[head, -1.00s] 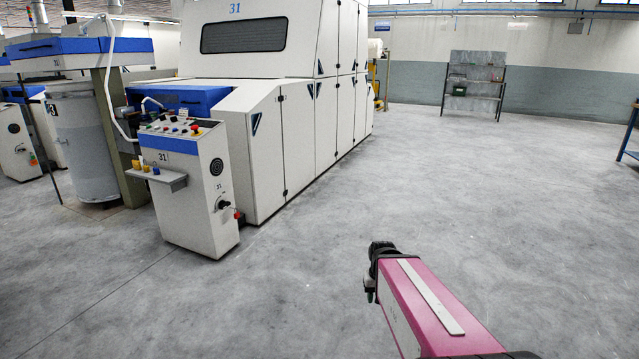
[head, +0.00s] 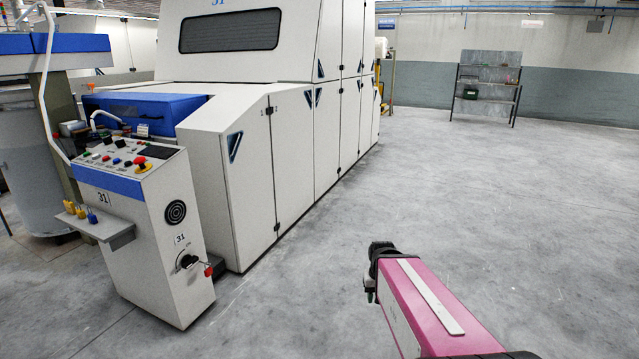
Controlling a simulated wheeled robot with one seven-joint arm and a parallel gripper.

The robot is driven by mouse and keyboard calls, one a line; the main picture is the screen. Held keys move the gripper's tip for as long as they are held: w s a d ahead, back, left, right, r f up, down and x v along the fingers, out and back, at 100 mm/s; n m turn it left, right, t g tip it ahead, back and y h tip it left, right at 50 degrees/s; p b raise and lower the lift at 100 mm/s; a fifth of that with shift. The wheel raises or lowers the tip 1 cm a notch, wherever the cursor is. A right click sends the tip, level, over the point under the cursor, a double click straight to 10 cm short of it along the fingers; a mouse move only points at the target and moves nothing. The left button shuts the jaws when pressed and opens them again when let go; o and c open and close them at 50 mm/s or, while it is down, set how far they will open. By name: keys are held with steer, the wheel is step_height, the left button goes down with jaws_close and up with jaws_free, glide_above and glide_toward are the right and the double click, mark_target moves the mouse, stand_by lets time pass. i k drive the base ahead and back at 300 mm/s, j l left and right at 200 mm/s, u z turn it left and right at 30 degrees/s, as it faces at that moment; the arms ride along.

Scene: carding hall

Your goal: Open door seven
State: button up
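The white carding machine 31 (head: 255,140) stands left of centre, its row of tall doors running back along its right side. The nearest seam carries small numbers that look like 1 and 2, beside the first door (head: 248,190) and second door (head: 293,150). More doors (head: 350,125) follow farther back, with others above them; all look shut. I cannot read a seven on any door. My pink arm reaches in from the lower right, over open floor and apart from the machine. Its black end (head: 382,256) shows, but no fingers can be made out.
A slanted control console (head: 150,235) with a knob, red handle and small shelf (head: 98,228) stands at the machine's near left corner. Grey floor (head: 480,220) is clear along the doors and to the right. A metal rack (head: 487,88) stands at the back wall.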

mark_target(326, 67)
steer(key=i, duration=3.85)
